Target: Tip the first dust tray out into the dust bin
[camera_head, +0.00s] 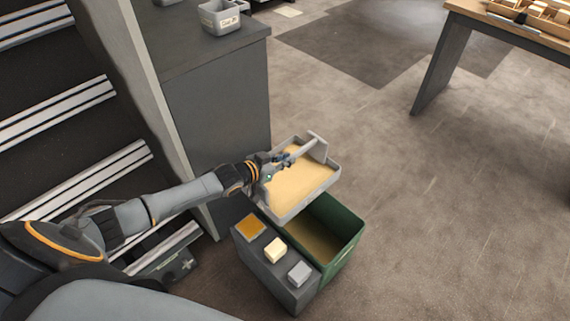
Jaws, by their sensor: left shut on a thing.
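A grey dust tray (333,180) filled with tan dust (300,182) is at the middle of the view. It looks about level, with a bar-like handle (310,143) across its far side. My left gripper (284,160) is shut on the tray at this handle. The green dust bin (347,258) stands on the floor just below and in front of the tray. The tray overlaps the bin's far edge in the picture. Some tan dust shows inside the bin. My right gripper is not in view.
A dark cabinet (215,110) with a labelled grey container (220,17) is behind the tray. A wooden-topped table (520,28) is at top right. The floor at right is clear.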

